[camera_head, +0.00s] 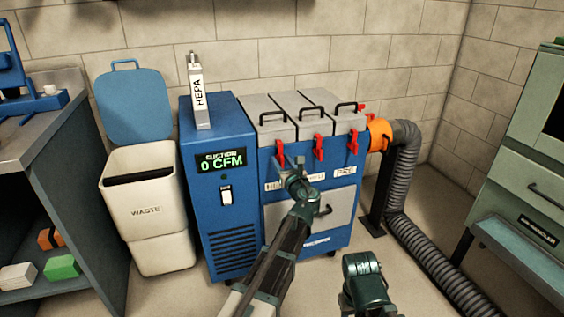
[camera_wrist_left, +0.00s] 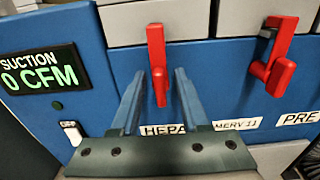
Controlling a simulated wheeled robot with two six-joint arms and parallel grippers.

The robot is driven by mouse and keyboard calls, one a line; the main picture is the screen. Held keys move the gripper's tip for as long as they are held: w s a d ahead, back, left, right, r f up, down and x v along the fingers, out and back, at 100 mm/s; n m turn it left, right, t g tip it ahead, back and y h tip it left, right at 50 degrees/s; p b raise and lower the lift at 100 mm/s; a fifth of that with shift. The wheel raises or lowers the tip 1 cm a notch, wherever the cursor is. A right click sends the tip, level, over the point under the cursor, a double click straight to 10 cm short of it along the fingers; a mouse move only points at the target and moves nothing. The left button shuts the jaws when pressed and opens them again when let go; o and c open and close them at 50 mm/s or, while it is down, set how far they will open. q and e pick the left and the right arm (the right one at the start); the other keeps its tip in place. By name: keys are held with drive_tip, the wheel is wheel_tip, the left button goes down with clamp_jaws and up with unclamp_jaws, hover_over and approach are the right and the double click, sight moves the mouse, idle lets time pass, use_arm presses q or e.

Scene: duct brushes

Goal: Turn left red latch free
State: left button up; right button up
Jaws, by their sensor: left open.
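The left red latch (camera_head: 280,153) is on the upper front of the blue filter unit, below the leftmost grey lid. In the left wrist view the same latch (camera_wrist_left: 157,58) hangs with its handle pointing down. My left gripper (camera_wrist_left: 159,75) is open, with one finger on each side of the handle's lower end. I cannot tell whether either finger touches it. In the head view my left gripper (camera_head: 294,166) reaches the unit's front just below the latch. My right arm's dark green end (camera_head: 366,280) is low at the front; its jaws cannot be made out.
A middle red latch (camera_head: 319,147) and a right red latch (camera_head: 352,142) stand beside it. The suction display (camera_head: 221,160) reads 0 CFM. A waste bin (camera_head: 147,205) is left; a grey hose (camera_head: 400,180) is right.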

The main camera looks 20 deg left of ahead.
use_arm(q)
clamp_jaws()
drive_tip(key=shift+n, duration=0.3)
drive_tip(key=n, duration=0.3)
drive_tip(key=shift+s+a+n, duration=0.1)
drive_tip(key=shift+n, duration=0.2)
drive_tip(key=n, duration=0.4)
drive_tip(key=shift+s+a+f+n, duration=0.1)
drive_tip(key=shift+a+f+n, duration=0.05)
drive_tip(key=shift+n, duration=0.15)
drive_tip(key=shift+s+a+f+n+b, duration=0.15)
drive_tip(key=shift+n+b, duration=0.1)
drive_tip(key=shift+n, duration=2)
drive_tip(key=shift+w+d+f+n+b, duration=0.1)
drive_tip(key=shift+f+n+b, duration=0.1)
drive_tip(key=shift+n, duration=2.05)
